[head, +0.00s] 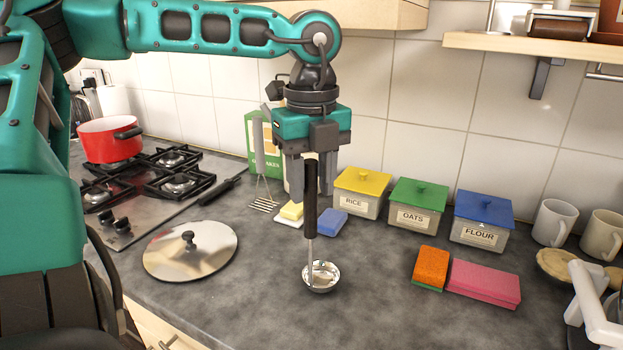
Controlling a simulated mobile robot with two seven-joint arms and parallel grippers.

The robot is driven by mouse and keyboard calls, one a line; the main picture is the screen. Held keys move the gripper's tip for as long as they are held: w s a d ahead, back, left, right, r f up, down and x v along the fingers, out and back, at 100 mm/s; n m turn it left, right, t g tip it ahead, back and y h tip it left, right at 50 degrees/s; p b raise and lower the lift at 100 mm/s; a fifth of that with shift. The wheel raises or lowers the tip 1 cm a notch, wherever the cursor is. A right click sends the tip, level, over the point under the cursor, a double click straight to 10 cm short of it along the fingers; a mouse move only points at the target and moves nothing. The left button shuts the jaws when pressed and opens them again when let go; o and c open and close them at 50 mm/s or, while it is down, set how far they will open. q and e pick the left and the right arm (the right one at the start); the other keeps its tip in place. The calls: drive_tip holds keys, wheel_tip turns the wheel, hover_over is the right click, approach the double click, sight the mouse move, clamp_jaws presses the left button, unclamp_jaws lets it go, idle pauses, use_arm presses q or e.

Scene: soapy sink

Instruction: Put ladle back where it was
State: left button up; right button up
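My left gripper (311,196) is over the middle of the counter, pointing down. Its fingers are closed around the black handle of the ladle (310,215). The ladle hangs upright, with its shiny metal bowl (321,276) at the bottom, close to the counter; I cannot tell whether it touches. My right gripper is not in view.
Rice (361,192), oats (417,204) and flour (482,219) boxes line the wall. An orange sponge (431,268) and pink sponge (484,283) lie right. A lid (190,251), stove (150,190) and red pot (108,140) are left. The front middle counter is clear.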

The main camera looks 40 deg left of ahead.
use_arm(q)
drive_tip(key=shift+o, duration=0.6)
drive_tip(key=shift+r, duration=0.1)
drive_tip(key=shift+r, duration=0.2)
wheel_tip(320, 180, up, 12)
drive_tip(key=shift+f, duration=0.15)
